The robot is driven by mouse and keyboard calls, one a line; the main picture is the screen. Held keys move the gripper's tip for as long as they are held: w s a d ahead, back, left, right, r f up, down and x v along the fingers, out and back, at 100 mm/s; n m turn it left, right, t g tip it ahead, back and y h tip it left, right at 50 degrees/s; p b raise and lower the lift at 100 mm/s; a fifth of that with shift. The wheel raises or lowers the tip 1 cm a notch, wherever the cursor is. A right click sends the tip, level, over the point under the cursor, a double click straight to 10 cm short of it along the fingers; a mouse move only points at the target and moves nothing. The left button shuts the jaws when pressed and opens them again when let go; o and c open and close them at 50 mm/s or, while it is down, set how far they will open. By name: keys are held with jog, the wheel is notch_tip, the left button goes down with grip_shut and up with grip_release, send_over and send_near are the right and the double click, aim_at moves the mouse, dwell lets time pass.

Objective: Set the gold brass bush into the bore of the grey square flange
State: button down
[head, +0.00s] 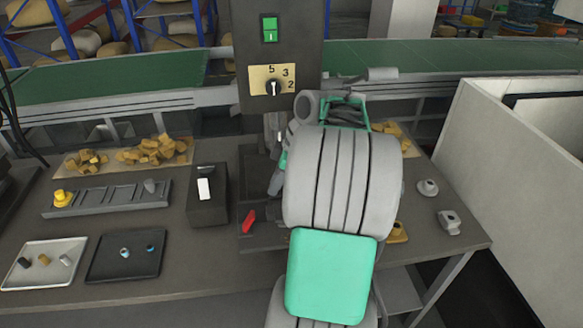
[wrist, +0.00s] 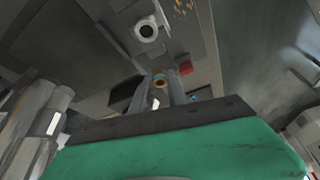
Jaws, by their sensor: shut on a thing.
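My gripper shows in the wrist view (wrist: 161,88), with its fingers closed on a small gold ring-shaped piece, the brass bush (wrist: 160,82). The fingers hide most of it. Ahead of them is a grey block with a pale ring around a dark round opening (wrist: 146,30); I cannot tell whether it is the square flange. The bush and this ring are apart in the picture. In the head view my arm hides the gripper and the middle of the bench. A grey squarish part (head: 449,221) and a grey round-bossed part (head: 428,187) sit at the bench's right.
A red lever (head: 248,220) is left of my arm, below the control box (head: 280,55). A grey tray (head: 75,243) with small cylinders, a black tray (head: 97,270) and a slotted rack (head: 110,199) are at left. A yellow part (head: 397,232) is partly hidden beside my arm.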

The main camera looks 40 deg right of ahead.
jog(key=shift+n, duration=0.5)
jog(key=d+f+b, duration=0.1)
jog(key=f+b, duration=0.1)
jog(key=s+d+f+b, duration=0.2)
jog(key=f+b, duration=0.1)
jog(key=shift+s+f+b, duration=0.15)
jog(key=shift+f+b, duration=0.15)
jog(key=shift+f, duration=0.05)
jog(key=shift+s+d, duration=0.1)
jog(key=shift+f+b, duration=0.45)
dwell(1.4)
jog(key=c, duration=1.2)
grip_release()
jog(key=shift+c, duration=0.2)
